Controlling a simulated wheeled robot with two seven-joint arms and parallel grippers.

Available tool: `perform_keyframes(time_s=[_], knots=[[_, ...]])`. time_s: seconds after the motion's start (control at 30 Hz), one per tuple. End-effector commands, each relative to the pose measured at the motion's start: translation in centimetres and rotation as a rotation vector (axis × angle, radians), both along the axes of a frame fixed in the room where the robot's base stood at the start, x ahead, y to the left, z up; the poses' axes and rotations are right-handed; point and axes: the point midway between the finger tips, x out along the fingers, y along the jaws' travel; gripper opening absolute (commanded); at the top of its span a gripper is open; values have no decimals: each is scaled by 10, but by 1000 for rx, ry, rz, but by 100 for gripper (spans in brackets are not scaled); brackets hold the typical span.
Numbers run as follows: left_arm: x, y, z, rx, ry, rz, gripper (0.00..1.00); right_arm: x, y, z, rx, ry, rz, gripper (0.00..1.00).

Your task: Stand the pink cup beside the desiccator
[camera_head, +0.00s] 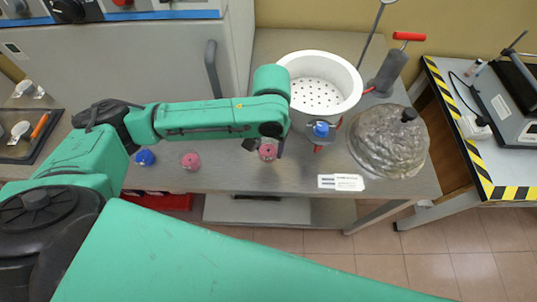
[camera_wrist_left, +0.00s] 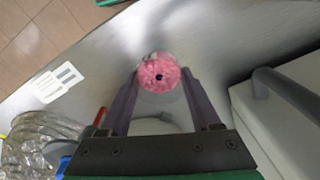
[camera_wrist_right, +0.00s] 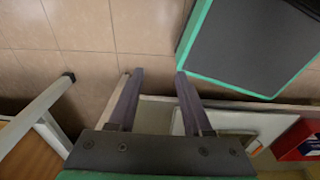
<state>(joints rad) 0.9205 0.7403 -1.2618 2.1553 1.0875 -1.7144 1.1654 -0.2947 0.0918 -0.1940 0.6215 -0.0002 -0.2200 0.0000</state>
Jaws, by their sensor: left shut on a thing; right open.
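My left gripper (camera_head: 265,147) is shut on a pink cup (camera_head: 267,153) over the steel bench, left of and in front of the desiccator. In the left wrist view, the pink cup (camera_wrist_left: 158,74) shows between the two fingertips; I cannot tell whether its base touches the bench. The desiccator (camera_head: 345,85) is an open white vessel with a perforated plate inside. A grey, glassy domed lid (camera_head: 390,142) with a black knob lies to its right. A second pink cup (camera_head: 191,161) stands farther left. My right gripper (camera_wrist_right: 158,75) is open and empty above the floor.
A white label (camera_head: 341,182) lies near the front edge. A hand pump (camera_head: 388,72) stands behind. A grey cabinet (camera_head: 120,70) borders the left.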

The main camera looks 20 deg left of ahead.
Motion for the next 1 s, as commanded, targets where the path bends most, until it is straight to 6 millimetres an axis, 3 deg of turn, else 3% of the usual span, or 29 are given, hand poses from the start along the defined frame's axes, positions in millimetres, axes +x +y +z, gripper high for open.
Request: perform_keyframes(time_s=[0.13,0.27,0.6,0.63,0.7,1.0], knots=[[-1,0,-25,1,2,-1,7,-5,15,-2,21,7,-1,50],[0,0,-47,1,0,0,7,-6,17,-2,24,7,1,50],[0,0,-52,0,-1,0,7,-6,12,-1,17,8,3,50],[1,0,-53,0,-1,0,72,-6,12,-2,16,9,3,50],[1,0,-52,0,-1,0,94,-6,11,-2,14,8,3,50],[1,0,-51,0,-2,-1,94,-5,8,-2,10,8,3,50]])
